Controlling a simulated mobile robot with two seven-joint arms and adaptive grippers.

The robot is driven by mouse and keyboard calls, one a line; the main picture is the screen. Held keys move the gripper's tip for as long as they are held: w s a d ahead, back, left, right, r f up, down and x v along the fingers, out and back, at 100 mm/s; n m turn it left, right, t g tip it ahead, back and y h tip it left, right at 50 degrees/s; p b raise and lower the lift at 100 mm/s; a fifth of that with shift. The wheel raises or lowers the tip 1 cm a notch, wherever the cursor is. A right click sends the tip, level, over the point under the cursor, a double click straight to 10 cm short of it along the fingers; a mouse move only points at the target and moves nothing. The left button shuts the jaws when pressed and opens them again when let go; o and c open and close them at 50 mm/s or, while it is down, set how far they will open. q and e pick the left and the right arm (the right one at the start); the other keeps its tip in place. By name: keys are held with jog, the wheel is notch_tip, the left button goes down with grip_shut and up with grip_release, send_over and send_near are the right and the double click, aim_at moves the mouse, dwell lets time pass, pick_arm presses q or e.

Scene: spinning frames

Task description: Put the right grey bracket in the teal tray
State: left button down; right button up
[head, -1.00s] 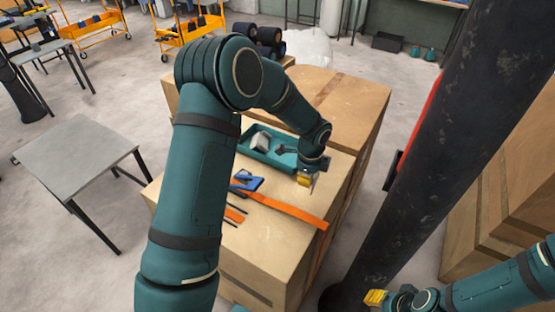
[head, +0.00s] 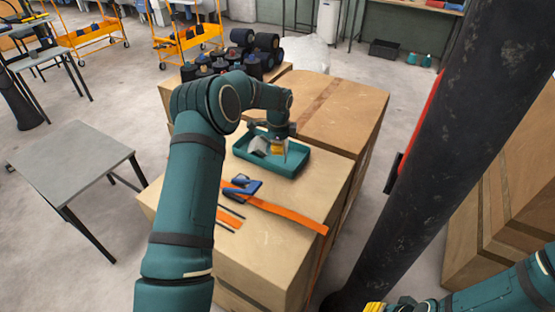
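The teal tray (head: 290,168) sits on the large cardboard box. A light grey piece (head: 258,146), apparently a grey bracket, is in the tray's left part. My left gripper (head: 279,150), with yellow fingertips, points down over the tray, just right of that piece. It is too small to tell whether its fingers are open or hold something. I see no other grey bracket clearly on the box top. My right gripper (head: 375,307) shows only as a yellow tip at the bottom edge, cut off by the frame.
A blue clamp-like tool (head: 243,188) and an orange strap (head: 290,213) lie on the box in front of the tray, with thin dark rods beside them. Several dark spools (head: 255,55) stand behind. A dark column (head: 430,130) rises at right. A grey table (head: 75,165) stands left.

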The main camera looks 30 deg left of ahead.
pick_arm(q)
notch_tip(320, 180, down, 5)
jog(key=shift+f, duration=0.15)
jog(key=shift+b, duration=0.3)
jog(key=c, duration=1.6)
grip_release()
jog(key=shift+f, duration=0.1)
jog(key=o, duration=0.5)
jog(key=shift+c, duration=0.2)
jog(key=shift+r, duration=0.4)
notch_tip(320, 180, up, 12)
jog(key=p, duration=0.1)
jog(key=shift+s+d+f, duration=0.2)
jog(key=shift+s, duration=0.2)
